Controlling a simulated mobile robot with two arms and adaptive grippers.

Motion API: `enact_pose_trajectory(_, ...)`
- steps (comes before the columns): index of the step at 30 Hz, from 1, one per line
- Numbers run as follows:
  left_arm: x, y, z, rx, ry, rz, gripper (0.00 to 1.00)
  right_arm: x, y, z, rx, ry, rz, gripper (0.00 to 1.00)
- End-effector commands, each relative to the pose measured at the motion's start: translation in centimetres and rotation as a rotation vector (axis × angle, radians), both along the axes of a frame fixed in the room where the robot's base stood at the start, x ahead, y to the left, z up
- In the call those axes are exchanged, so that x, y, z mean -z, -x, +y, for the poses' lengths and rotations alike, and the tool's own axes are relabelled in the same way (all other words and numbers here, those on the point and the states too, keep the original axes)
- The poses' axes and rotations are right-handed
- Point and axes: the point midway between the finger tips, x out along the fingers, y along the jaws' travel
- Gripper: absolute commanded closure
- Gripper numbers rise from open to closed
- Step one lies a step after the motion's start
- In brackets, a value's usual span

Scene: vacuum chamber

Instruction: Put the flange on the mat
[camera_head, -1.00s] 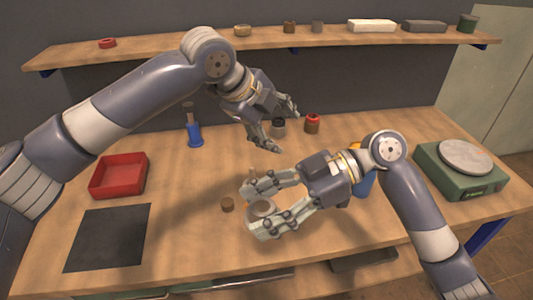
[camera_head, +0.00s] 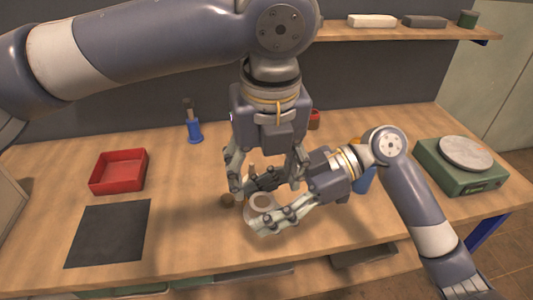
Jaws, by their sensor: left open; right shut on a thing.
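The flange, a small grey ring-shaped part (camera_head: 262,201), is between the fingers of my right gripper (camera_head: 254,208), which is shut on it above the middle of the table. My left gripper (camera_head: 266,187) is open and points down, its fingers spread right behind and over the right gripper, partly hiding it. I cannot tell whether the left fingers touch the flange. The mat, a flat black square (camera_head: 108,235), lies bare on the table at the front left, well to the left of both grippers.
A red tray (camera_head: 118,172) stands behind the mat. A blue bottle-like item (camera_head: 194,131) stands further back. A green scale (camera_head: 462,168) is at the right. The table between mat and grippers is clear.

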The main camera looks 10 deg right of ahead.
Motion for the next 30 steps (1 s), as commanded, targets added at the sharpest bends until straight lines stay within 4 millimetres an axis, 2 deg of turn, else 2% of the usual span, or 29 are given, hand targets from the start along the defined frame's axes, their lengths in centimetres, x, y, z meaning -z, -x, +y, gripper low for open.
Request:
enact_pose_trajectory(1,1.1,-0.1,0.1,0.0,-0.002,0.003,0.39,-0.1,0.0,0.0,0.0,-0.001,-0.001,0.71)
enact_pose_trajectory(6,4.1,-0.6,0.1,-0.001,-0.001,0.003,0.39,-0.1,0.0,0.0,0.0,-0.001,-0.001,0.71)
enact_pose_trajectory(12,6.4,-1.0,0.1,-0.003,0.002,0.001,0.39,-0.1,0.0,0.0,0.0,-0.001,-0.001,0.71)
enact_pose_trajectory(24,7.1,-1.1,0.0,-0.003,0.003,0.0,0.39,-0.1,0.0,0.0,0.0,-0.001,-0.001,0.71)
enact_pose_trajectory(26,7.1,-1.1,0.0,-0.003,0.003,0.0,0.5,-0.1,0.0,0.0,0.0,-0.001,-0.001,0.71)
enact_pose_trajectory(30,7.1,-1.1,0.0,-0.003,0.003,0.0,0.82,-0.1,0.0,0.0,0.0,-0.001,-0.001,0.71)
